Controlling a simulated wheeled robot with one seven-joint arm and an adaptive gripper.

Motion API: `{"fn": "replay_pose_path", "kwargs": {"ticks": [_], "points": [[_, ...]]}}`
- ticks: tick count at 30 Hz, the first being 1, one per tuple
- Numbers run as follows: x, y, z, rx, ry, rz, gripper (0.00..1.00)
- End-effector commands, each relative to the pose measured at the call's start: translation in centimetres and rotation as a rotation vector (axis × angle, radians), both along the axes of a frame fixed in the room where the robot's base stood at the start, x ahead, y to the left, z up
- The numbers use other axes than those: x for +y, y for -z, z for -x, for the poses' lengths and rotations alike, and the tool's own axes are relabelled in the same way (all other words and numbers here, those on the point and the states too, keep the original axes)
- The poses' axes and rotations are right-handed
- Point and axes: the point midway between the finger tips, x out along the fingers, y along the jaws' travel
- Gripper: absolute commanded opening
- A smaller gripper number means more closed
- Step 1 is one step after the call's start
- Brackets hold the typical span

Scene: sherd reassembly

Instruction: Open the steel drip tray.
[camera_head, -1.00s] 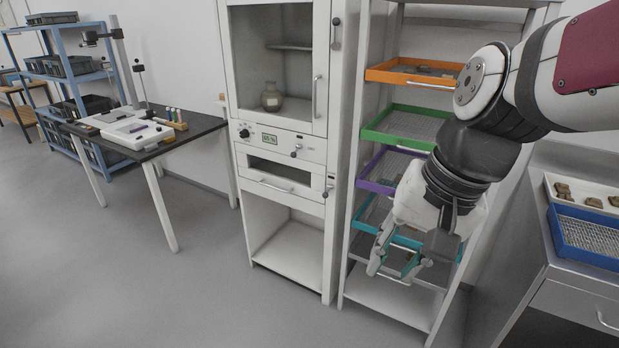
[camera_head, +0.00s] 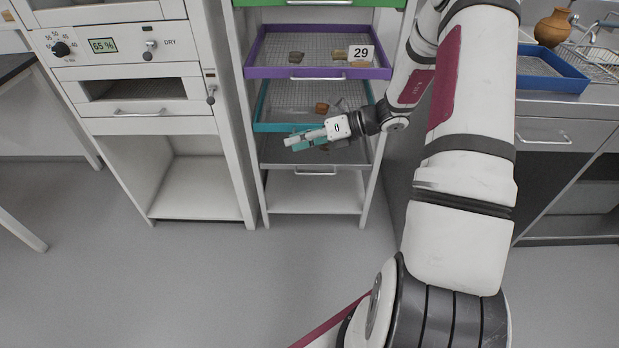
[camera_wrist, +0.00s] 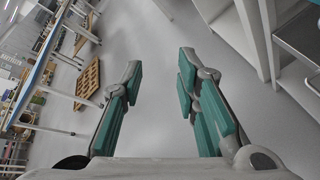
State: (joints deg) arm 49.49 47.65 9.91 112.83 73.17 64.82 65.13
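The steel drip tray (camera_head: 350,152) is the grey tray low in the rack, under the teal tray (camera_head: 262,127). Its front shows a bar handle (camera_head: 316,173). The handle is not between the fingers.
A purple tray (camera_head: 262,72) with sherds and a "29" tag is above the teal one. A white drying cabinet (camera_head: 125,120) stands left of the rack, a steel counter (camera_head: 560,130) right. The floor in front (camera_head: 200,290) is clear. Rack parts (camera_wrist: 250,30) edge the wrist view's right.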

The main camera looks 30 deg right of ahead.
Motion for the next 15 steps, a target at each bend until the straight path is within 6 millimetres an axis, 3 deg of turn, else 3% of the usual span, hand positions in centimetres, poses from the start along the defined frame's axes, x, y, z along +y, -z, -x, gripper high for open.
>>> {"fn": "replay_pose_path", "kwargs": {"ticks": [1,9,15], "points": [[-1.7,3.5,-0.6,0.043,0.094,-0.086,0.29],[-10.5,17.8,-1.5,0.231,0.574,-0.559,0.29],[-14.9,25.8,-0.2,0.303,0.822,-0.831,0.29]]}}
